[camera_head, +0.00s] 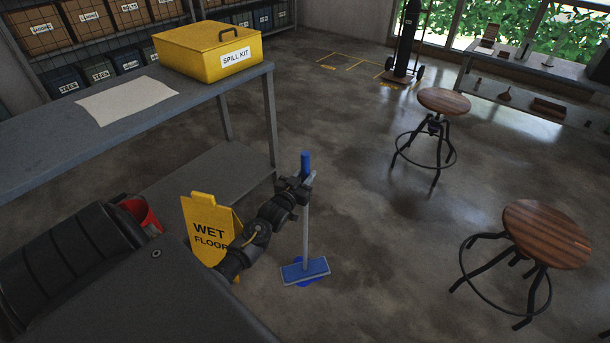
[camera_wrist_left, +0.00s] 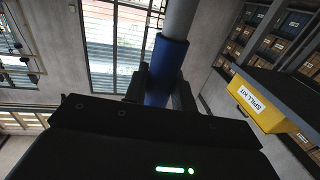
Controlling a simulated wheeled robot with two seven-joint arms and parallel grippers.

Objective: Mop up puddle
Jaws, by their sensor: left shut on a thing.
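A mop stands nearly upright on the floor, with a blue grip (camera_head: 305,162), a grey pole (camera_head: 306,228) and a flat blue head (camera_head: 304,269). The left wrist view shows the blue grip (camera_wrist_left: 166,70) between the fingers. My right gripper is not in view.
A yellow wet floor sign (camera_head: 205,228) stands left of the mop, near a red bucket (camera_head: 140,213). A grey table (camera_head: 150,125) carries a yellow spill kit (camera_head: 210,52) and a pale cloth (camera_head: 125,99). Two stools (camera_head: 443,101) (camera_head: 546,235) stand right; the floor between is clear.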

